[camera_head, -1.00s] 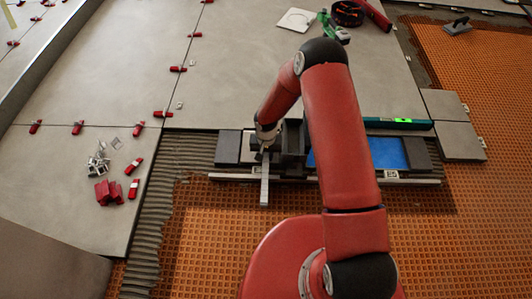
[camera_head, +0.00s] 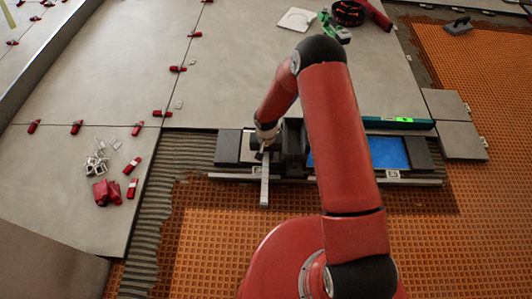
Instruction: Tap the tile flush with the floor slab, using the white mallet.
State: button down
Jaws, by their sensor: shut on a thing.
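My gripper (camera_head: 266,147) is over the left part of a long assembly in the bed beside the floor slab (camera_head: 265,90). It is shut on what looks like the white mallet (camera_head: 264,188), whose pale straight bar sticks out toward the picture's bottom. The mallet's head cannot be made out among the dark parts around the gripper. A small pale patch, perhaps the tile, lies left of the gripper beside a dark grey block (camera_head: 227,147). My gripper and arm hide much of this area, so I cannot tell the tile's height or whether the mallet touches it.
A blue surface (camera_head: 387,153) and a dark block (camera_head: 419,154) lie right of my arm. A green-lit level (camera_head: 402,123) lies along the slab edge. Red wedges (camera_head: 106,192) and pale clips (camera_head: 96,164) lie at left. Orange matting (camera_head: 215,230) is open in front.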

jog(key=shift+r+p, duration=2.05)
jog(key=shift+r, duration=0.3)
jog(key=shift+f, duration=0.1)
